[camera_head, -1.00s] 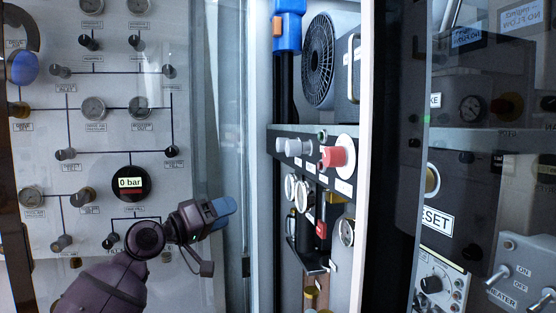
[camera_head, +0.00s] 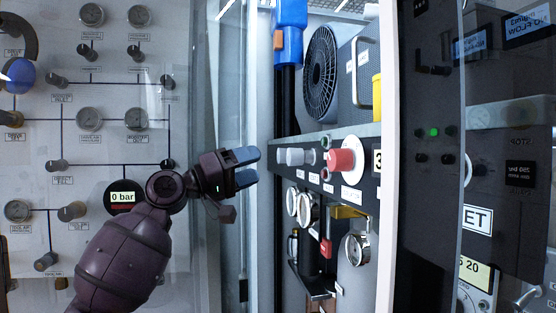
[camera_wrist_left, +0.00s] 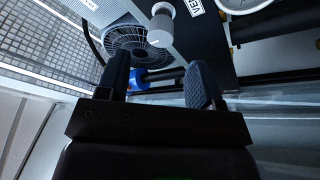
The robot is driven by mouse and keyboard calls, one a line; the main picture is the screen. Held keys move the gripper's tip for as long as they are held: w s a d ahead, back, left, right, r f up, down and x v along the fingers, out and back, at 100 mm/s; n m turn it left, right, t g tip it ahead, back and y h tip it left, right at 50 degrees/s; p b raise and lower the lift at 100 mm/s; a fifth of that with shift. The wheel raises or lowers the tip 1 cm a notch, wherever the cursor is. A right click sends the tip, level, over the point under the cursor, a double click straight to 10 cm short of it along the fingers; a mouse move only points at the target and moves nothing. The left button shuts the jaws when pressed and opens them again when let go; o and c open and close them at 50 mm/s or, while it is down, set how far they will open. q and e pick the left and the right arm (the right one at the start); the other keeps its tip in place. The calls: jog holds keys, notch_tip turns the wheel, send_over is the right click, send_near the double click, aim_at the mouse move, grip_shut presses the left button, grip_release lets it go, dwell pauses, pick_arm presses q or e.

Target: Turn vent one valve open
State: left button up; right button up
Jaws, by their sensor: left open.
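A grey cylindrical knob (camera_head: 295,156) sticks out from the black strip of the panel, left of a larger red knob (camera_head: 340,160). In the left wrist view the grey knob (camera_wrist_left: 161,28) is beyond the fingertips, beside a label that is cut off and reads "VE". My left gripper (camera_head: 256,165) is open and empty, a little left of the grey knob and apart from it. Both spread fingers show in the left wrist view (camera_wrist_left: 160,80). My right gripper is not in view.
A glass pane edge (camera_head: 250,90) stands by my left gripper. Gauges (camera_head: 357,248) and pipes sit below the knobs, a black fan (camera_head: 320,70) above. A gauge panel with a "0 bar" display (camera_head: 123,197) is at left. A dark cabinet (camera_head: 515,130) is at right.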

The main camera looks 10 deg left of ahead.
aim_at(279, 157)
pick_arm(q)
jog(key=x, duration=0.6)
jog(key=shift+w+d, duration=0.25)
jog(key=shift+d, duration=0.1)
jog(key=shift+r, duration=0.1)
jog(key=c, duration=0.9)
